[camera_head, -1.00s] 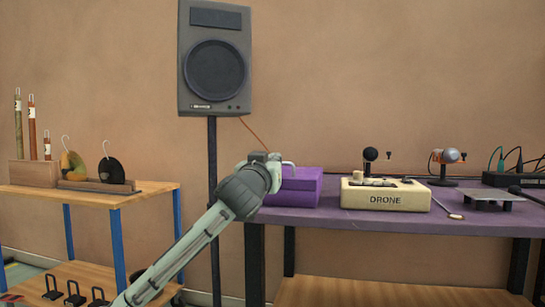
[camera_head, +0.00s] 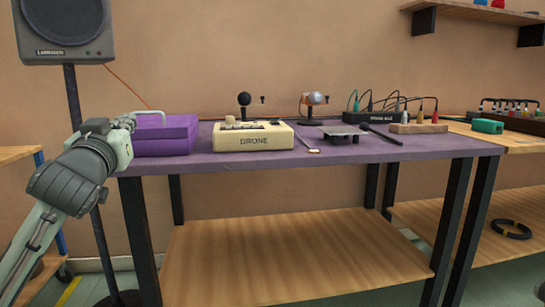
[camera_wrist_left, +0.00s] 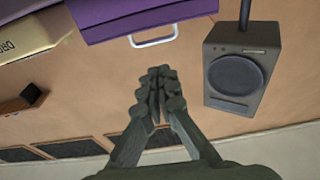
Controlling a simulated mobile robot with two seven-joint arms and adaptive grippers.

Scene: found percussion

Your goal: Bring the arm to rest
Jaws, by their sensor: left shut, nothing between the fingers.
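My left gripper (camera_head: 122,122) is at the left end of the purple table, in front of the purple box (camera_head: 168,140) in the head view. In the left wrist view its fingers (camera_wrist_left: 158,80) are closed together with nothing between them. The purple box also shows there at the top (camera_wrist_left: 140,20), with its pale handle apart from the fingertips. My right gripper is not in view.
The purple table (camera_head: 350,155) holds a cream DRONE box (camera_head: 253,137), two small microphone-like items and a small grey plate stand (camera_head: 345,133). A loudspeaker (camera_head: 63,30) stands on a pole at the left. The lower wooden shelf (camera_head: 290,255) is clear.

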